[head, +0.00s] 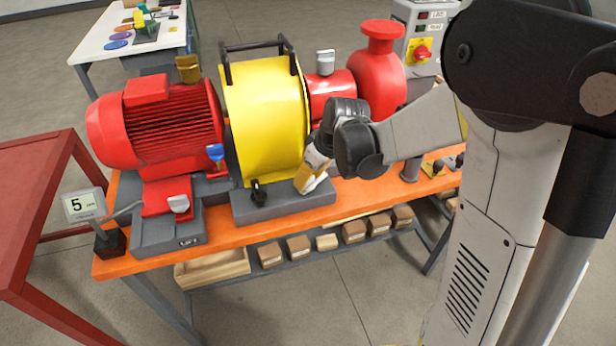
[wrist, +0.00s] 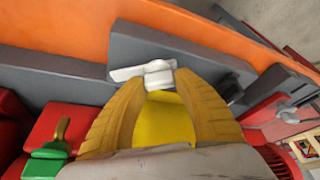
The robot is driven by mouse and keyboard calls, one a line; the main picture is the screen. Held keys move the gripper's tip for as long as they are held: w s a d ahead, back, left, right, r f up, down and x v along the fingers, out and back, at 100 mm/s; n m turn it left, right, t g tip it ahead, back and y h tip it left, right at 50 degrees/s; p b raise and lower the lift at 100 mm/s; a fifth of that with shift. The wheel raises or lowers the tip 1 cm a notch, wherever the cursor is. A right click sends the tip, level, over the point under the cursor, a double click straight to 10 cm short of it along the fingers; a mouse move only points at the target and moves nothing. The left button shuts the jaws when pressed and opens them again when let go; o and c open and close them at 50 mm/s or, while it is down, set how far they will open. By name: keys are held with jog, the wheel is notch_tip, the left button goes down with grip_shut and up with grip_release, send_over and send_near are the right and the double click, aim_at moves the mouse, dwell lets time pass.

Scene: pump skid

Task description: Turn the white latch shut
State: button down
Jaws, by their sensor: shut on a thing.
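The white latch (wrist: 157,73) is on the grey base at the foot of the yellow guard (head: 266,120). In the wrist view its arm points left, and its hub lies between the tips of my yellow-brown fingers. My gripper (wrist: 159,82) is shut on it. In the head view my gripper (head: 312,182) reaches down at the guard's front right corner and mostly hides the latch.
A dark latch (head: 258,192) is to the left on the same grey base. A grey-white handle (head: 178,204) sits on a red block below the red motor (head: 170,125). A blue-topped handle (head: 215,153) stands between motor and guard. The orange bench edge (head: 250,232) is in front.

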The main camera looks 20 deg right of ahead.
jog(key=n+g, duration=0.1)
jog(key=n, duration=0.2)
jog(key=n+g+y, duration=0.1)
jog(key=n, duration=0.2)
jog(key=shift+y, duration=0.3)
jog(key=n+g, duration=0.1)
jog(key=n, duration=0.2)
jog(key=n+g+p, duration=0.1)
jog(key=n, duration=0.1)
jog(key=shift+n+y, duration=0.3)
jog(key=shift+n, duration=0.1)
jog(key=c, duration=0.9)
grip_release()
jog(key=v, duration=1.2)
